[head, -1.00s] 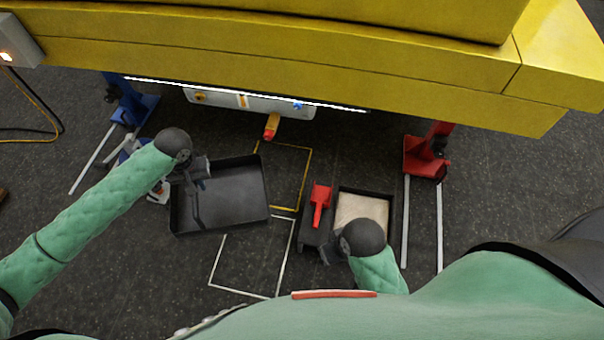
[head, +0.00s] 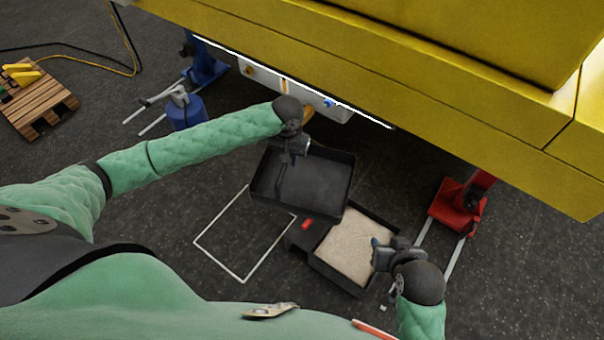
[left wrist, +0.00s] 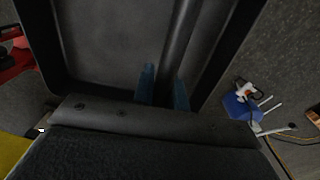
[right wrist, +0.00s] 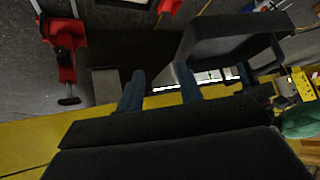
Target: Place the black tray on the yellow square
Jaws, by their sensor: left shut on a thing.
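The black tray (head: 330,182) is held off the floor in front of the yellow machine. My left gripper (head: 290,148) is shut on a bar-like part of it at the tray's far left side. In the left wrist view the two blue fingers (left wrist: 162,90) stand on either side of that dark bar, and the tray (left wrist: 105,45) fills the top. The yellow square does not show now; the tray covers that part of the floor. My right gripper (head: 379,257) is open and empty, above the right edge of the sand box; its fingers stand apart in the right wrist view (right wrist: 160,85).
The sand box (head: 345,245) stands just below the tray, with a red tool (head: 307,224) partly covered beside it. A white outlined square (head: 240,236) lies empty on the left. The yellow machine (head: 400,75) overhangs the back. A red jack (head: 457,203) stands right.

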